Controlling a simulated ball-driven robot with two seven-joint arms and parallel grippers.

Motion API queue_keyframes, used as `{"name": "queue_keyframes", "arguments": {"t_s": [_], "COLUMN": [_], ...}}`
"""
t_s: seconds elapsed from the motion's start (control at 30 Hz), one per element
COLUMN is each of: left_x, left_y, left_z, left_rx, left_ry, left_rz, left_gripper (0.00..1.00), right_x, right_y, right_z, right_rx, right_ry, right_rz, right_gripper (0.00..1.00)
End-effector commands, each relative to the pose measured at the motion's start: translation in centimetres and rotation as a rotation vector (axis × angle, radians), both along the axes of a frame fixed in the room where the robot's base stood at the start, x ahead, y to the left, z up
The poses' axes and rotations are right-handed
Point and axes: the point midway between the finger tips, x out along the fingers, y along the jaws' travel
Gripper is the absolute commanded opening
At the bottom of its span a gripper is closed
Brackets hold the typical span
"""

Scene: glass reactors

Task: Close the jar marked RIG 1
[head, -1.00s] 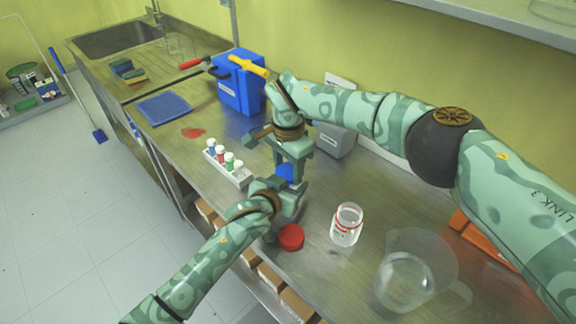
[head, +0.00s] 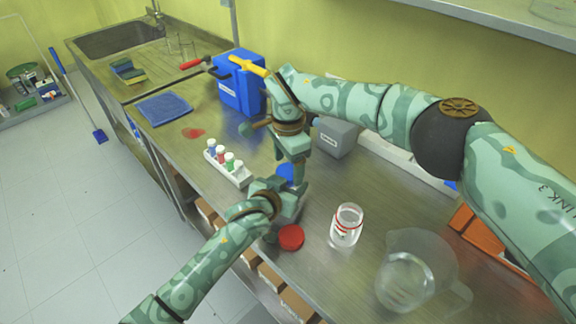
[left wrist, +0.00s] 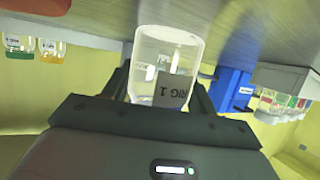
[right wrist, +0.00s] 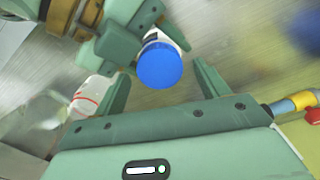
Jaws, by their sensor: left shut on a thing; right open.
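The jar marked RIG 1 (left wrist: 165,60) is clear glass with a dark-lettered label and stands between the fingers of my left gripper (left wrist: 163,90), which is shut on it. A blue lid (right wrist: 160,65) covers the jar's top in the right wrist view; it also shows in the head view (head: 285,173). I cannot tell how tight it is. My right gripper (right wrist: 160,82) is open, its fingers pointing down on either side of the lid, with gaps showing. In the head view my right gripper (head: 297,172) is above my left gripper (head: 288,198).
A red lid (head: 291,237) lies near the front edge, with an open red-ringed jar (head: 346,226) to its right. A large clear beaker (head: 405,275) stands further right. A rack of vials (head: 228,165), a blue box (head: 238,90) and a grey box (head: 336,138) stand around the grippers.

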Motion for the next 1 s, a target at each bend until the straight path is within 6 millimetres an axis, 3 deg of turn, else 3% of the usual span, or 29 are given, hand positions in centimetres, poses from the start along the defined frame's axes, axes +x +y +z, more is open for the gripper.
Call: {"name": "queue_keyframes", "arguments": {"t_s": [0.2,0.5,0.73,1.0], "left_x": [0.0,0.0,0.0,0.0], "left_y": [0.0,0.0,0.0,0.0], "left_z": [0.0,0.0,0.0,0.0], "left_rx": [0.0,0.0,0.0,0.0], "left_ry": [0.001,0.0,0.001,0.0], "left_rz": [0.0,0.0,0.0,0.0], "left_gripper": [0.0,0.0,0.0,0.0], "right_x": [0.1,0.0,0.1,0.0], "right_y": [-0.1,0.0,0.0,0.0], "right_z": [2.8,3.1,6.0,6.5], "right_rx": [0.0,0.0,-0.001,0.0], "right_ry": [-0.001,-0.001,-0.002,0.001], "right_rz": [0.0,0.005,0.23,0.285], "right_gripper": [0.74,0.7,0.7,0.7]}}
